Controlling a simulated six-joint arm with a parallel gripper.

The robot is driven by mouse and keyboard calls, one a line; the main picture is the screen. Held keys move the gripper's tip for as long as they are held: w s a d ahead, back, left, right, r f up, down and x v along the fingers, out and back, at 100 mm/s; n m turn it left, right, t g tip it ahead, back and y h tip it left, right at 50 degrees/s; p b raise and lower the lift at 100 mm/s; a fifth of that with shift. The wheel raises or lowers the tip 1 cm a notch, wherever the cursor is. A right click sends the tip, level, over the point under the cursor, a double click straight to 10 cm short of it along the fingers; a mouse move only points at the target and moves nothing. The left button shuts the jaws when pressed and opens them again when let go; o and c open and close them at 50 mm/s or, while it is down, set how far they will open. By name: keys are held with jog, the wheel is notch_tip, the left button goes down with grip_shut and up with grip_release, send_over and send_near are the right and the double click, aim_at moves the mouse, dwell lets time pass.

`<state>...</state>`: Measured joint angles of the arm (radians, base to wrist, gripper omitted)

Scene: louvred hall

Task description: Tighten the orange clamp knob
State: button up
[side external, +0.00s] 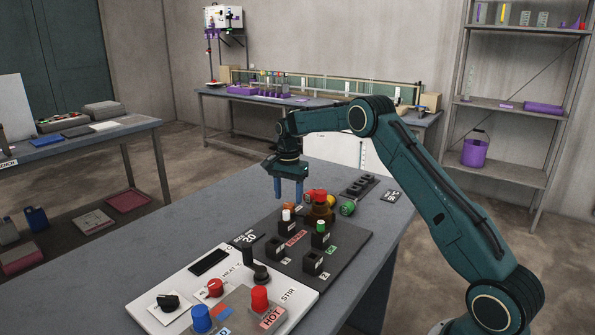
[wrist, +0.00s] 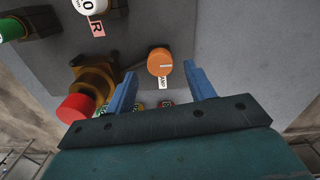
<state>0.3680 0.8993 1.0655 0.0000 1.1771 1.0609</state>
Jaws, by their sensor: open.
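The orange clamp knob (wrist: 160,61) is round, with a pale line across its face, and sits on the dark board in the wrist view. A small white label (wrist: 162,82) lies beside it. In the side view a bit of the orange knob (side external: 289,206) shows behind a white-topped vial, mostly hidden. My gripper (side external: 289,196) points straight down above the board near the knob. In the wrist view my gripper (wrist: 161,76) has its two blue fingers wide apart, one to each side of the knob's near edge, with nothing between them. The fingers look clear of the knob.
A brown-gold fitting with a red cap (wrist: 77,107) stands close left of the knob. A white hotplate panel (side external: 180,285) with knobs lies at the front.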

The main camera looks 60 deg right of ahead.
aim_at(288, 206)
notch_tip(288, 206, up, 11)
jog(key=shift+r, duration=0.15)
dwell(0.4)
jog(key=s+a+r+n+t, duration=0.3)
jog(key=s+a+r+n, duration=0.5)
jog(key=s+a+r, duration=0.65)
jog(key=s+a+f+n+t, duration=0.1)
jog(key=s+a+f+n, duration=0.1)
jog(key=s, duration=0.6)
jog(key=s+a+f+n, duration=0.3)
jog(key=s, duration=0.5)
jog(key=s+a+f+n+t, duration=0.1)
jog(key=s+a+f+n, duration=0.1)
jog(key=s, duration=0.6)
jog(key=shift+a+f+n+t, duration=0.15)
jog(key=shift+f+n+t, duration=0.15)
jog(key=shift+f+n, duration=0.45)
